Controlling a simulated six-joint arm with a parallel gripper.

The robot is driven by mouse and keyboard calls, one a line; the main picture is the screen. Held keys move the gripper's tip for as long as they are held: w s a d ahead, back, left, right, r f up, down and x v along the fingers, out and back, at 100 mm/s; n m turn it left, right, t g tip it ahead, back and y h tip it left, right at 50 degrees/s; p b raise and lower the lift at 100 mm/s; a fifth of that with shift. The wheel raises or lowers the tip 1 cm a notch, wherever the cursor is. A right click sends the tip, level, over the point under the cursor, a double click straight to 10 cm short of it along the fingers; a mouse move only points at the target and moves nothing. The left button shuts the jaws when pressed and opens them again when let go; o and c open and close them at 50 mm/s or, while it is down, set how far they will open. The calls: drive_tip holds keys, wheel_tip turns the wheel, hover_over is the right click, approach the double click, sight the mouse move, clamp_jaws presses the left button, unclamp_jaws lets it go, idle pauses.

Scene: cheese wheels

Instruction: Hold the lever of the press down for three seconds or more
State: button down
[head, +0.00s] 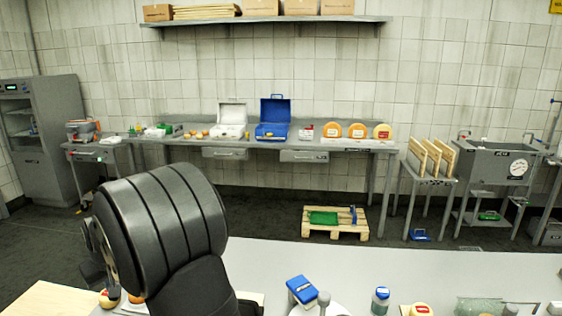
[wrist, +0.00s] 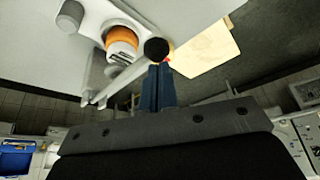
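In the wrist view the press shows as a pale grey frame (wrist: 97,75) around an orange cheese wheel (wrist: 121,40). Its grey lever (wrist: 128,75) ends in a round black knob (wrist: 156,49). My gripper (wrist: 158,68) has its two blue fingers side by side, with nothing seen between them. The fingertips are right at the knob; I cannot tell whether they touch it. In the head view my dark arm covers much of the lower left, and the press and my gripper cannot be made out there. A bit of an orange wheel (head: 108,299) shows beside the arm.
A wooden board (wrist: 207,46) lies near the knob in the wrist view. The table's middle back is clear.

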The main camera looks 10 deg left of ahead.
drive_tip(key=shift+r, duration=3.15)
drive_tip(key=shift+f, duration=2.7)
